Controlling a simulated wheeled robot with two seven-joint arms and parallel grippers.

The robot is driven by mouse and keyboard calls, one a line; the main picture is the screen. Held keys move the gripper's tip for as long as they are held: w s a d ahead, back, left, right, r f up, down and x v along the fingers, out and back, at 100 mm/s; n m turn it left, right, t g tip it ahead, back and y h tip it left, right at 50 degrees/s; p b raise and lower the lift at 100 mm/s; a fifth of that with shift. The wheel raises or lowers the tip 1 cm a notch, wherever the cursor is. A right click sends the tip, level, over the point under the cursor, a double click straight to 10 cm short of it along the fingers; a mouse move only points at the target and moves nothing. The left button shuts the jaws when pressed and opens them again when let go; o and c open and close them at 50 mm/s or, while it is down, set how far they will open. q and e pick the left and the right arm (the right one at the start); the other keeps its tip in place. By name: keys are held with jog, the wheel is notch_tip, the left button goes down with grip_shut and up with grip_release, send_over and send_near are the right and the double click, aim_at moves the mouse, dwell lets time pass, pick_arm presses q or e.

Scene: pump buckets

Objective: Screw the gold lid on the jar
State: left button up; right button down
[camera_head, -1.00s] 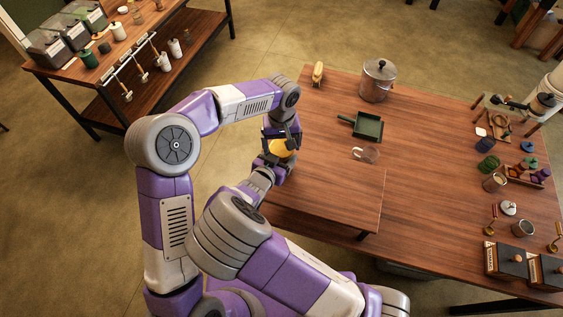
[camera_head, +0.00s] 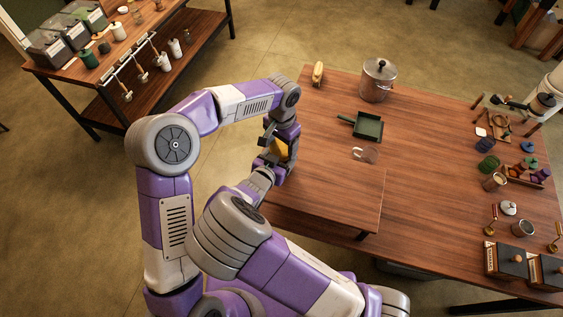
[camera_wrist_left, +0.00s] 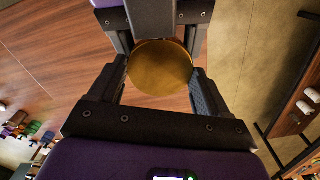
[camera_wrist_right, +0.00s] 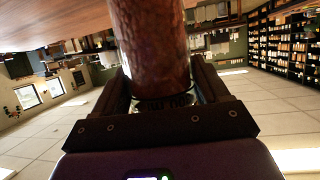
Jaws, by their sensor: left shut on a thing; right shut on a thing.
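The gold lid (camera_head: 280,150) shows as a small gold patch between my grippers at the left side of the table in the head view. In the left wrist view the round gold lid (camera_wrist_left: 160,68) lies between the fingers of my left gripper (camera_wrist_left: 163,72), which is shut on it. My right gripper (camera_wrist_right: 162,88) is shut on the jar (camera_wrist_right: 150,45), a clear cylinder with reddish-brown contents. The jar is mostly hidden in the head view, where the right gripper (camera_head: 272,163) is just below the lid. I cannot tell how far the lid is threaded.
The wooden table (camera_head: 330,200) has free room at its front left. A glass cup (camera_head: 365,154), a green dustpan-like tray (camera_head: 367,126) and a metal pot (camera_head: 378,80) stand beyond. Several small items crowd the right side. A shelf table (camera_head: 150,40) stands at the back left.

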pick_arm(q)
jog(key=shift+m, duration=1.2)
jog(key=o, duration=1.1)
notch_tip(320, 180, up, 12)
